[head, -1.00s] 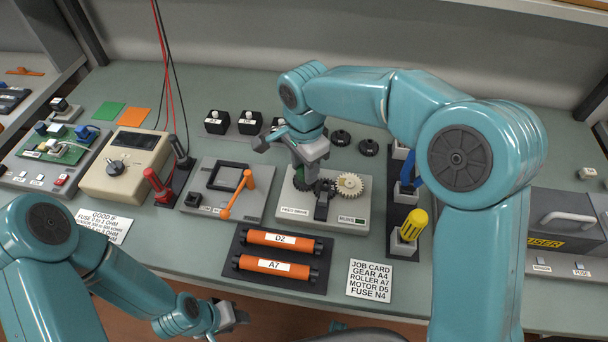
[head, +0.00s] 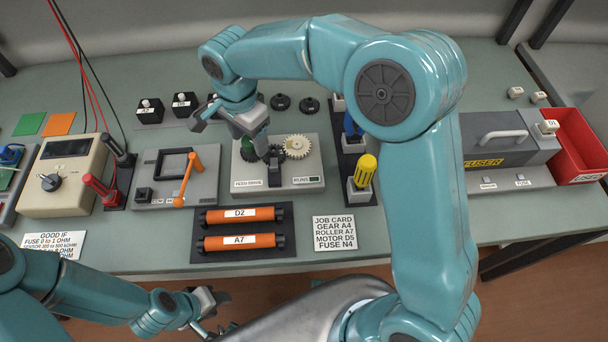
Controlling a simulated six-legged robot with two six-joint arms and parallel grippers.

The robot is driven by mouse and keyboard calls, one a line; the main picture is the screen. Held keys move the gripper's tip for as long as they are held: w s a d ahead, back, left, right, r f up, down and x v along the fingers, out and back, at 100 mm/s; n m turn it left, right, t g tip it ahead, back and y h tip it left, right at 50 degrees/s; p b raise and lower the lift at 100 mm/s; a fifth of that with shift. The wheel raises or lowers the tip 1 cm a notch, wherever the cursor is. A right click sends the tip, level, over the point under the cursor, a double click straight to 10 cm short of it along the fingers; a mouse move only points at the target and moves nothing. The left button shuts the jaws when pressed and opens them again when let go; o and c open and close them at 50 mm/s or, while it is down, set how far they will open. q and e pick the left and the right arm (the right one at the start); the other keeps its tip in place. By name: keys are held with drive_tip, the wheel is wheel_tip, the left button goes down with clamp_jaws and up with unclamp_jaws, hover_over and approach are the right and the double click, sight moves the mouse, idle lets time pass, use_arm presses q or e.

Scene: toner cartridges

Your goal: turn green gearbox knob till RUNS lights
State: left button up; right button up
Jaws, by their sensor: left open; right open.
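The gearbox unit (head: 300,183) is a grey block with a cream gear (head: 298,147), a dark gear (head: 272,152) and a black block at its front. The green knob (head: 256,147) shows at its left end, partly hidden by my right gripper. My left gripper (head: 215,312) is open and empty, low in front of the bench edge.
A stand with an orange lever (head: 187,180) is left of the gearbox. A rack of orange rollers (head: 243,254) lies in front. A yellow-handled tool (head: 365,171) stands to the right. The fuser unit (head: 503,143) and a red bin (head: 578,140) are farther right.

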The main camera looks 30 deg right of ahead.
drive_tip(key=n+p, duration=0.1)
drive_tip(key=n, duration=0.3)
drive_tip(key=shift+r+p, duration=0.15)
drive_tip(key=shift+p, duration=0.15)
drive_tip(key=n, duration=0.3)
drive_tip(key=n+p, duration=0.1)
drive_tip(key=n, duration=0.1)
drive_tip(key=shift+n+p, duration=0.3)
drive_tip(key=shift+n, duration=0.1)
drive_tip(key=n, duration=0.3)
drive_tip(key=shift+n+p, duration=0.35)
drive_tip(key=shift+n, duration=0.05)
drive_tip(key=n+p, duration=0.1)
drive_tip(key=n, duration=0.2)
drive_tip(key=shift+n, duration=0.3)
drive_tip(key=n+p, duration=0.1)
drive_tip(key=n, duration=0.2)
drive_tip(key=shift+f, duration=0.2)
drive_tip(key=c, duration=0.9)
